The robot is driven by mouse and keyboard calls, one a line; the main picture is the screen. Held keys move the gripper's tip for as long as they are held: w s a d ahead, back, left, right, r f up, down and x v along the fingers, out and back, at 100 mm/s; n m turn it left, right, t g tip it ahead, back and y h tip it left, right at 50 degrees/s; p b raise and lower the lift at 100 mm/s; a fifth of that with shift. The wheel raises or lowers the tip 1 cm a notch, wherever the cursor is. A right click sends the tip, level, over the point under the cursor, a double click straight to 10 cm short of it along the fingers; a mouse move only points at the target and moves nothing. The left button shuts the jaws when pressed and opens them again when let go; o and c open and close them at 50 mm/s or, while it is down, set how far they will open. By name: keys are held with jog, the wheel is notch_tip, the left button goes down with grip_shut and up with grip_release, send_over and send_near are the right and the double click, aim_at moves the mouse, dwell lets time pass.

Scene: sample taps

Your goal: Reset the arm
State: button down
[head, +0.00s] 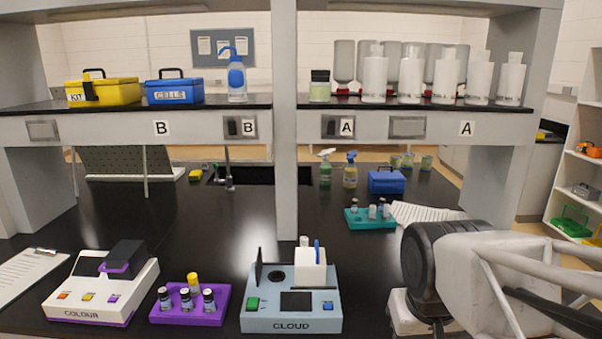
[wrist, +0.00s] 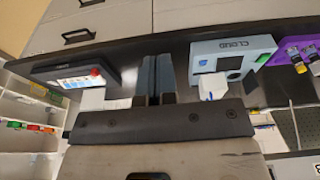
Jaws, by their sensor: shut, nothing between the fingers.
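My gripper (wrist: 157,62) shows in the wrist view, its two dark fingers side by side and shut with nothing between them. The fingers point out over the black bench top. In the head view my arm fills the lower right, to the right of the pale blue CLOUD meter (head: 292,325); I cannot make out the fingertips there. The CLOUD meter also shows in the wrist view (wrist: 232,55), to the right of the fingers and apart from them.
The white COLOUR meter (head: 97,295) and a purple rack (head: 217,305) with vials stand left of the CLOUD meter. A teal rack (head: 372,221) with vials is farther back. A dark-framed device (wrist: 75,75) lies left of the fingers. Shelves with bottles and boxes span above.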

jog(key=shift+s+d+f, duration=0.2)
jog(key=shift+s+d, duration=0.15)
jog(key=shift+s, duration=0.4)
jog(key=shift+s+d+f, duration=0.15)
jog(key=shift+s+d, duration=0.15)
jog(key=shift+s, duration=0.4)
